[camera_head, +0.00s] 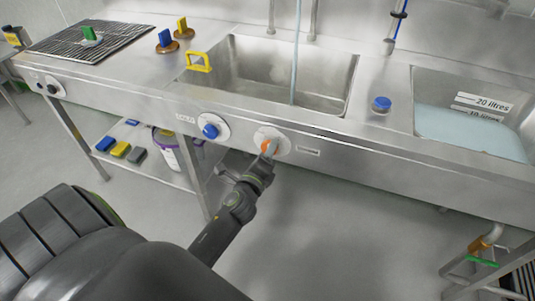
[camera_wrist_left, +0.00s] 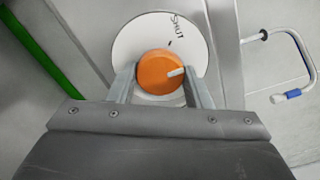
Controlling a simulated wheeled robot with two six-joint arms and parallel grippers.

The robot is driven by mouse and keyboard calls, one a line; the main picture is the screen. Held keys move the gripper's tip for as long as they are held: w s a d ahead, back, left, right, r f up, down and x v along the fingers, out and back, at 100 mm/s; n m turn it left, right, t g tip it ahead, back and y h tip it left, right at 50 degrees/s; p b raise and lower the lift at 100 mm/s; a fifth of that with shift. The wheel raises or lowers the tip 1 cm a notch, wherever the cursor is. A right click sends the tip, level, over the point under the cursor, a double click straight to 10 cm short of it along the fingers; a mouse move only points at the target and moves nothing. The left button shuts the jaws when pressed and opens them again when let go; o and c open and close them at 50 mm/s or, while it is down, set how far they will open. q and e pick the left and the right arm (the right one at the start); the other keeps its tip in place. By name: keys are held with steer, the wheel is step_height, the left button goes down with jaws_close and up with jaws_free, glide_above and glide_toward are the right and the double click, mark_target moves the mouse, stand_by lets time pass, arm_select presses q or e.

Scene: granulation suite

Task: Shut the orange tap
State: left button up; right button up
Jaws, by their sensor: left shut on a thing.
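The orange tap (camera_head: 266,146) is a round knob on a white disc on the front panel of the steel sink unit. My left gripper (camera_head: 269,151) reaches up to it and is shut on it. In the left wrist view the fingers of my left gripper (camera_wrist_left: 160,84) lie on both sides of the orange tap (camera_wrist_left: 158,70). The tap's white pointer mark points right and slightly up. The word SHUT is printed on the disc at the upper right, away from the mark. A stream of water (camera_head: 295,60) falls into the middle basin. My right gripper is not in view.
A blue tap (camera_head: 210,131) sits left of the orange one on the same panel. The right basin (camera_head: 470,130) holds pale blue liquid. A yellow handle (camera_head: 199,62) and a blue-capped object (camera_head: 381,104) stand on the worktop. A lower shelf (camera_head: 150,150) holds several small blocks.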

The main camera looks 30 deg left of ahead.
arm_select(q)
steer(key=n+b, duration=0.3)
steer(key=n, duration=0.6)
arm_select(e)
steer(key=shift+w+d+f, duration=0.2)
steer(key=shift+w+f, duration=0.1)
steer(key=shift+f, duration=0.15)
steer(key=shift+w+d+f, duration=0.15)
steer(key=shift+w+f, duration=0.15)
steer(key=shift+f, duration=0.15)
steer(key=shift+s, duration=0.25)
